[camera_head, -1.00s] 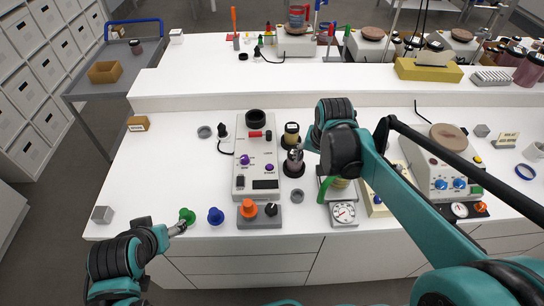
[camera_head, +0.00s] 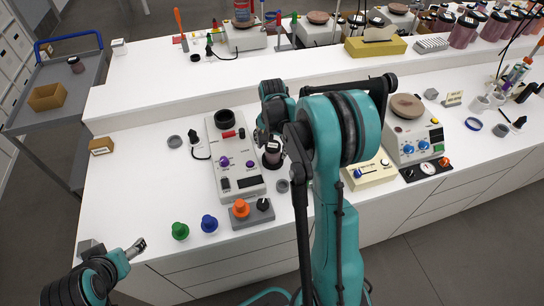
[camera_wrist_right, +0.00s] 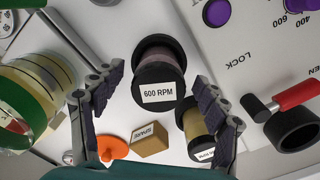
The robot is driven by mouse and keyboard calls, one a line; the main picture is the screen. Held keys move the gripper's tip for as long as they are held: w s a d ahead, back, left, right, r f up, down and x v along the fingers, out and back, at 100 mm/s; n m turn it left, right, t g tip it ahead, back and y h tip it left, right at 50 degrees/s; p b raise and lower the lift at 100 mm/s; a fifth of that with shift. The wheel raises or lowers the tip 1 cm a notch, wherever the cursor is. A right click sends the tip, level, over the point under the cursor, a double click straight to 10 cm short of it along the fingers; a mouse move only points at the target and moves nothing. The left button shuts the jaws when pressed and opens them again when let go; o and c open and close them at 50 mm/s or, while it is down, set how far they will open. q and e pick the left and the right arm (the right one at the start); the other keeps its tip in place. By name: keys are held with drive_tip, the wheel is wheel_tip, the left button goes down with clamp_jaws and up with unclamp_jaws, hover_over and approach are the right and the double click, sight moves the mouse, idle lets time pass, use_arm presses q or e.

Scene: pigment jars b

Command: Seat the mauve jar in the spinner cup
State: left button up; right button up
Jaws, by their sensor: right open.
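The mauve jar (camera_head: 273,147), dark-lidded, stands upright on the white bench just right of the spinner (camera_head: 247,194). In the right wrist view a mauve-sided jar (camera_wrist_right: 160,52) with a black "600 RPM" label end lies between my fingers. My right gripper (camera_wrist_right: 160,78) is open, one finger on each side of it; contact cannot be told. In the head view my arm mostly hides that gripper. The black spinner cup (camera_head: 224,118) is at the spinner's far end; its opening also shows in the wrist view (camera_wrist_right: 292,130). My left gripper (camera_head: 137,247) is near the bench's front left; its jaws are unclear.
A yellow jar (camera_wrist_right: 200,122) stands close beside my right finger. A green-and-cream container (camera_wrist_right: 38,95) is beyond the left finger.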

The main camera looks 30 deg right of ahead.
wheel_tip(320, 180, down, 3)
drive_tip(key=shift+d+f+b, duration=0.1)
drive_tip(key=shift+d+b, duration=0.05)
drive_tip(key=shift+b, duration=0.15)
use_arm(q)
drive_tip(key=shift+f, duration=0.45)
use_arm(e)
drive_tip(key=shift+c, duration=0.3)
drive_tip(key=c, duration=1.2)
drive_tip(key=shift+r, duration=0.2)
drive_tip(key=shift+c, duration=0.2)
